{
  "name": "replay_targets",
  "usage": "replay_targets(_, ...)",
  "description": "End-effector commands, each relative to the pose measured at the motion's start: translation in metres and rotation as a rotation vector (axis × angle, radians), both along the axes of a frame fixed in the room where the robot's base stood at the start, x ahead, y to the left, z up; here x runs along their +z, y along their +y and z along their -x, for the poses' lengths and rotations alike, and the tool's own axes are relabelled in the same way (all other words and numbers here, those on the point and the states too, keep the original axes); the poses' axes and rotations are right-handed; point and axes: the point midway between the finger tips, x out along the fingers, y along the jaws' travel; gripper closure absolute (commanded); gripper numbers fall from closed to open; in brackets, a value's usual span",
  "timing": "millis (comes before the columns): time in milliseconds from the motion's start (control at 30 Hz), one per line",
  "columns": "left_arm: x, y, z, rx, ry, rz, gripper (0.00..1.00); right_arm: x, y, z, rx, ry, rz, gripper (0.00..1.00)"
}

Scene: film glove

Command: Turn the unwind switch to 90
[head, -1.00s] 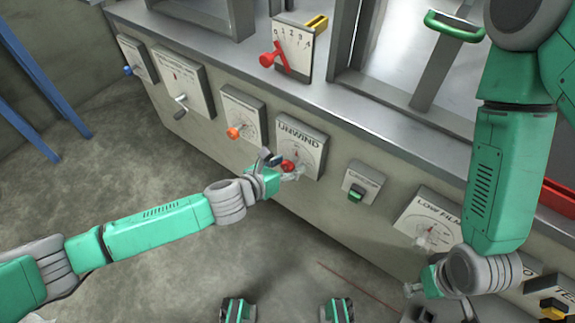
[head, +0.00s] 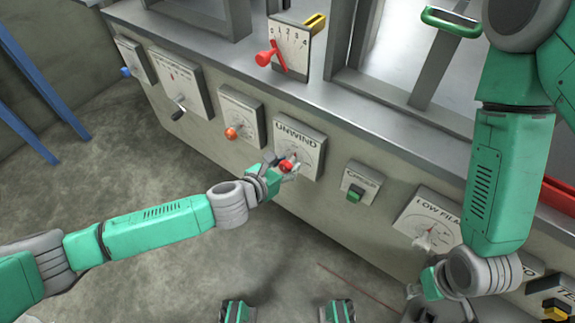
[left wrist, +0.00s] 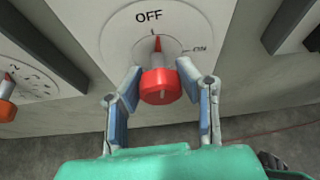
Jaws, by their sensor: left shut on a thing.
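The unwind switch is a red knob (head: 286,166) on a pale panel (head: 313,144) labelled UNWIND. In the left wrist view the knob (left wrist: 160,86) is between the two fingers of my left gripper (left wrist: 160,72), which is shut on it. The knob's red pointer (left wrist: 157,43) points up toward OFF. My left gripper (head: 283,171) partly hides the lower dial in the head view. My right gripper (head: 412,291) is low at the right, away from the unwind switch; its fingers are too small to tell their state.
An orange knob (head: 231,133) on its panel is left of the unwind panel. A green-button panel (head: 361,183) and the LOW FILM panel (head: 432,215) are to the right. A red-handled lever (head: 264,58) stands on the ledge above. The floor in front is open.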

Motion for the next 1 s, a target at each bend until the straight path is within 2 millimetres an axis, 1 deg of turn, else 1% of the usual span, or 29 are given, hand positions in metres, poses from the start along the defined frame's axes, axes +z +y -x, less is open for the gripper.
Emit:
replay_targets(100, -0.002, 0.0, 0.001, -0.003, -0.058, -0.081, 1.0, -0.006, 0.0, 0.0, 0.0, 0.0, 0.0, 0.6)
replay_targets(400, -0.002, 0.0, 0.001, -0.003, -0.226, -0.313, 1.0, -0.014, 0.0, 0.0, 0.0, 0.0, 0.0, 0.6)
replay_targets(1000, -0.002, -0.002, 0.003, -0.006, -0.56, -0.773, 0.99, -0.017, 0.0, 0.0, 0.0, 0.0, 0.0, 0.6)
